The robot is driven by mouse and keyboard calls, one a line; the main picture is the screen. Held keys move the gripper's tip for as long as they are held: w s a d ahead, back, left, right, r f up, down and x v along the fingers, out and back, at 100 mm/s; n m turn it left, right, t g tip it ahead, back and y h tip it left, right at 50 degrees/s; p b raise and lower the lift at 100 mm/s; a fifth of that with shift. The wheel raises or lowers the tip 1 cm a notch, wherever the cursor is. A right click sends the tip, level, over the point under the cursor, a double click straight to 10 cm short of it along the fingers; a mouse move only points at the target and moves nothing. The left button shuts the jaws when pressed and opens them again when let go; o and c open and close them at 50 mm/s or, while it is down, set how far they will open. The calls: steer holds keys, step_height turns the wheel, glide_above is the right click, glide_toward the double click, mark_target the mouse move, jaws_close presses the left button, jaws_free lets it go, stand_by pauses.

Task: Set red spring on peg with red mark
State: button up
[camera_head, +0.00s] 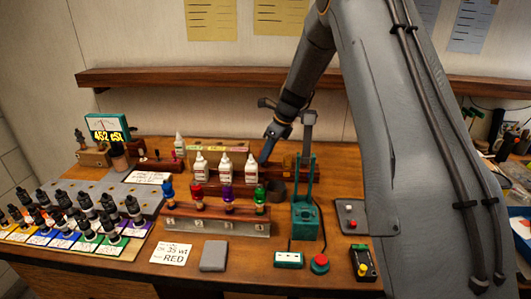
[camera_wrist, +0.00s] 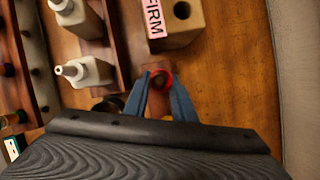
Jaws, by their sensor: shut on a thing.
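In the head view my gripper (camera_head: 266,152) reaches down behind the white bottles, over the back of the bench; the spring cannot be made out there. No peg with a red mark can be made out for certain. A wooden block (camera_wrist: 188,28) with a dark hole and a pink FIRM label (camera_wrist: 155,18) is just beyond the fingertips, apart from the spring.
White bottles (camera_head: 225,166) stand close left of my gripper, also in the wrist view (camera_wrist: 87,71). In front is a rack (camera_head: 215,225) with blue, red, purple and green pieces. A green press (camera_head: 305,215) stands right. A shelf (camera_head: 200,77) runs behind.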

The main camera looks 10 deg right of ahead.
steer(key=shift+f, duration=0.75)
steer(key=o, duration=1.1)
steer(key=b+v, duration=0.2)
steer(key=v, duration=0.5)
steer(key=shift+r+b, duration=0.35)
steer(key=shift+b, duration=0.05)
